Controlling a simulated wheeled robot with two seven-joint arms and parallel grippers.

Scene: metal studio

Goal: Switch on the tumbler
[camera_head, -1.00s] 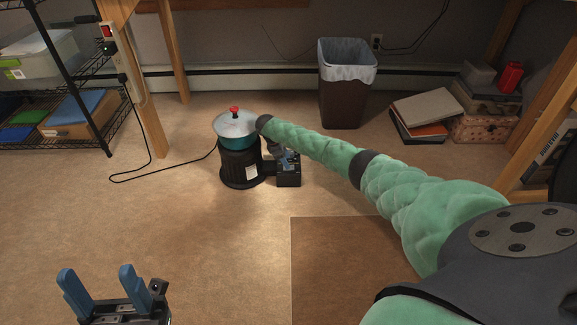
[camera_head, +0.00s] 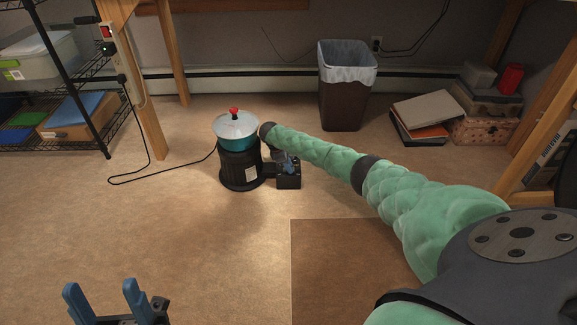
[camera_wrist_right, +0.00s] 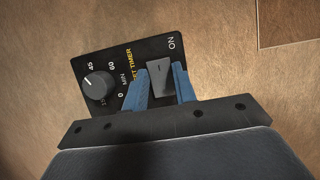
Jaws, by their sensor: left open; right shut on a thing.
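The tumbler (camera_head: 240,165) stands upright on the floor, with a black base, a teal bowl, a clear lid and a red knob on top. Its black control box (camera_head: 289,181) sits at its right side. In the right wrist view the control panel (camera_wrist_right: 117,68) carries a round timer dial (camera_wrist_right: 97,86) and a grey rocker switch (camera_wrist_right: 160,77) beside an "ON" label. My right gripper (camera_wrist_right: 163,82) has its blue fingers on either side of the rocker, shut on it. The forearm partly hides this gripper in the head view. My left gripper (camera_head: 103,290) is open and empty at the bottom left.
A black cord runs from the tumbler to a power strip (camera_head: 109,48) on a wooden post. A wire shelf (camera_head: 75,75) stands at the left, a lined bin (camera_head: 345,90) behind, and boxes (camera_head: 485,115) at the right. The carpet in front is clear.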

